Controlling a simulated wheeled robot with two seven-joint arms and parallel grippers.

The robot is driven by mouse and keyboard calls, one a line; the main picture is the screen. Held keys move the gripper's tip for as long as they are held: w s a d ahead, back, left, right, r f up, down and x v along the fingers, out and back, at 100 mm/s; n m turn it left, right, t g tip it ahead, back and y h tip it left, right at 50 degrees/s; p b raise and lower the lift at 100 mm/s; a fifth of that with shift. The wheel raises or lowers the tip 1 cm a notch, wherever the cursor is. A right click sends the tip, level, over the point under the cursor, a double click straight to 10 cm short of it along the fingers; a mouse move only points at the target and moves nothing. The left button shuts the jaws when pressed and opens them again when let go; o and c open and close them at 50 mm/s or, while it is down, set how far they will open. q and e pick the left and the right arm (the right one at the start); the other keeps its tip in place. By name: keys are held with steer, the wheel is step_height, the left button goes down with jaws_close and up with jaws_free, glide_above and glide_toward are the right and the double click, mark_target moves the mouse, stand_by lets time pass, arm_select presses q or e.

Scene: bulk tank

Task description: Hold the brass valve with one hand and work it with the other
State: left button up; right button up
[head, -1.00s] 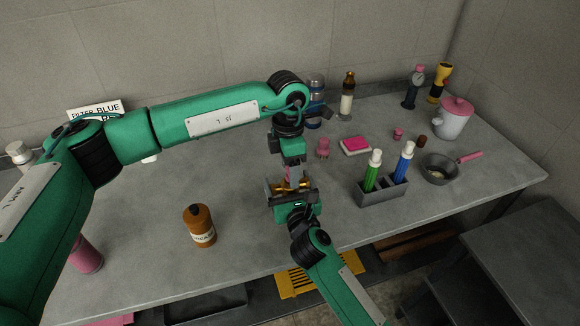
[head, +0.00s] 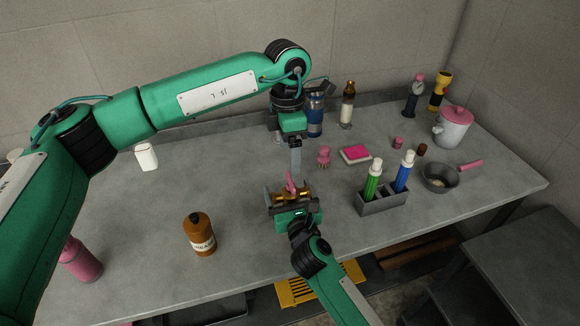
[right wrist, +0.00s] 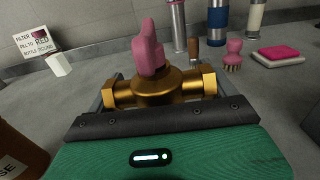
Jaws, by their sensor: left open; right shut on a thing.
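The brass valve (head: 284,197) has a pink handle (right wrist: 148,45) standing up from its middle. My right gripper (head: 292,200) is shut on the valve's body and holds it near the middle of the worktop. In the right wrist view the brass body (right wrist: 160,92) lies crosswise between the jaws, with a hex end at each side. My left gripper (head: 295,162) is above the valve, pointing down, open and apart from the handle. Its fingers are seen nearly edge-on.
A brown bottle (head: 199,236) stands to the left on the worktop (head: 150,215). A grey holder (head: 383,203) with green and blue bottles stands to the right. A pink brush (head: 324,157), a pink sponge block (head: 355,153) and a blue flask (head: 315,118) stand behind.

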arm_select(q)
steer(key=shift+w+r, duration=0.2)
steer(key=shift+r, duration=1.9)
